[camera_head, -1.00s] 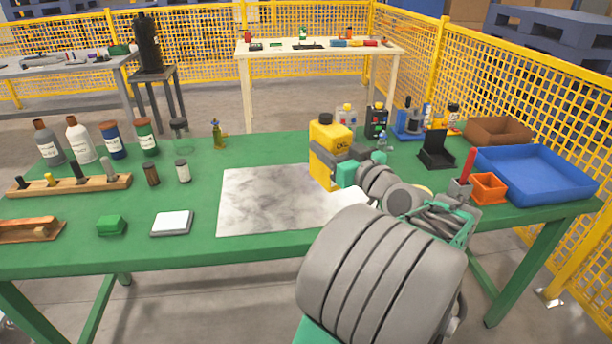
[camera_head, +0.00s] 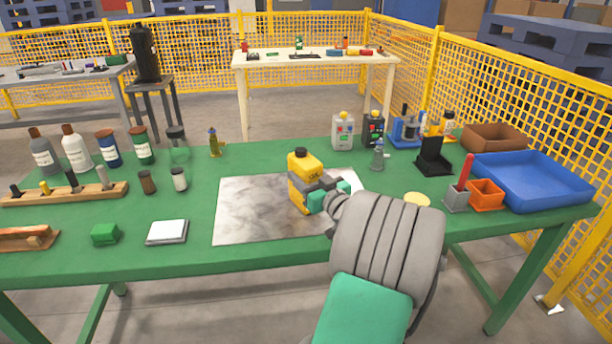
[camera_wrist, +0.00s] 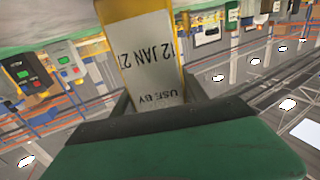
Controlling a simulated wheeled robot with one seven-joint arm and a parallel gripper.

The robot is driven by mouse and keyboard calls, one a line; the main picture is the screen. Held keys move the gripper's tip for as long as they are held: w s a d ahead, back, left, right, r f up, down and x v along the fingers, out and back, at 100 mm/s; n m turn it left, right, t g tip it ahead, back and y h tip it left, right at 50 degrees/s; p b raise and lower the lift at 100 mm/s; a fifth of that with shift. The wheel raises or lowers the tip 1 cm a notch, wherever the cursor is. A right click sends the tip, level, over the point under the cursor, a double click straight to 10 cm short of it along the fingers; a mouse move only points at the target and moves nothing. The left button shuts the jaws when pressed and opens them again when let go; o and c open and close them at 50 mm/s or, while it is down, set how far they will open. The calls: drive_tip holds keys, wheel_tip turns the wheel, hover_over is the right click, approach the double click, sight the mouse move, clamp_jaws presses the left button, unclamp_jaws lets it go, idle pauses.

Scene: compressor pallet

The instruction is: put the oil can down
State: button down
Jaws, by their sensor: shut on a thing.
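The yellow oil can (camera_head: 304,169) with a black cap is upright over the grey marbled mat (camera_head: 250,208) on the green table. My gripper (camera_head: 322,196) is shut on its lower part from the right. I cannot tell whether the can's base touches the mat; the gripper hides part of it. In the wrist view the can (camera_wrist: 150,55) shows a pale label with "USE BY" and "12 JAN 27", between my gripper's fingers (camera_wrist: 158,98).
Two control boxes with buttons (camera_head: 343,131) and a small grey can (camera_head: 377,155) stand behind and right. A blue tray (camera_head: 575,190) and orange bin (camera_head: 486,194) are at the right. Bottles (camera_head: 76,148) and a white pad (camera_head: 167,231) are at the left. The mat's left part is clear.

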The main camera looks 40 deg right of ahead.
drive_tip(key=c, duration=0.6)
unclamp_jaws()
drive_tip(key=shift+f, duration=0.15)
drive_tip(key=v, duration=1.2)
drive_tip(key=shift+r+b, duration=0.2)
drive_tip(key=shift+b, duration=0.15)
